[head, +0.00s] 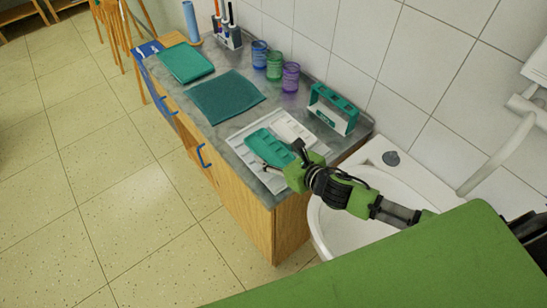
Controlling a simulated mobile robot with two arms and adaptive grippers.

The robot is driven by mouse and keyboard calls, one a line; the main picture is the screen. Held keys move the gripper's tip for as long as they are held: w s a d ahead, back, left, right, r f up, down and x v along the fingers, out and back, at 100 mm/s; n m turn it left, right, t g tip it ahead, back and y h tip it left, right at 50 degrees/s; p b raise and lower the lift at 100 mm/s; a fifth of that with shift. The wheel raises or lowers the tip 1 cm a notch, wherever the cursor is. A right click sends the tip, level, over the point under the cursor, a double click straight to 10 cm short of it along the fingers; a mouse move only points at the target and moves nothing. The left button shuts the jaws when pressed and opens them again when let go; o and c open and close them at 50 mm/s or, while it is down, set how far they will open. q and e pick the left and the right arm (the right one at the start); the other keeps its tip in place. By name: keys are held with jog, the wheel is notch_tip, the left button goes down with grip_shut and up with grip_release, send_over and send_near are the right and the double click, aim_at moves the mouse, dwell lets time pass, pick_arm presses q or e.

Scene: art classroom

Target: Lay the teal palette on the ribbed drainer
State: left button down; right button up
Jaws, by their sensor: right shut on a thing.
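The teal palette (268,147) has shallow wells and is at the near end of the counter, over a printed white sheet (246,133). My right gripper (283,158) is shut on its near edge; I cannot tell whether the palette is lifted or still touches the sheet. My left gripper is not in view.
A white palette (292,128) lies beside the teal one. Blue, green and purple jars (274,67) and a teal rack (333,109) stand along the wall. A sink (340,225) is at the right.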

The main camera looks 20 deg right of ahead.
aim_at(273, 158)
jog(key=shift+w+d+f, duration=0.1)
jog(key=shift+w+f, duration=0.25)
jog(key=shift+f, duration=0.1)
notch_tip(273, 158, down, 3)
jog(key=shift+r+p, duration=0.1)
jog(key=shift+p, duration=0.2)
jog(key=shift+f, duration=0.2)
jog(key=shift+f, duration=0.15)
jog(key=o, duration=1.1)
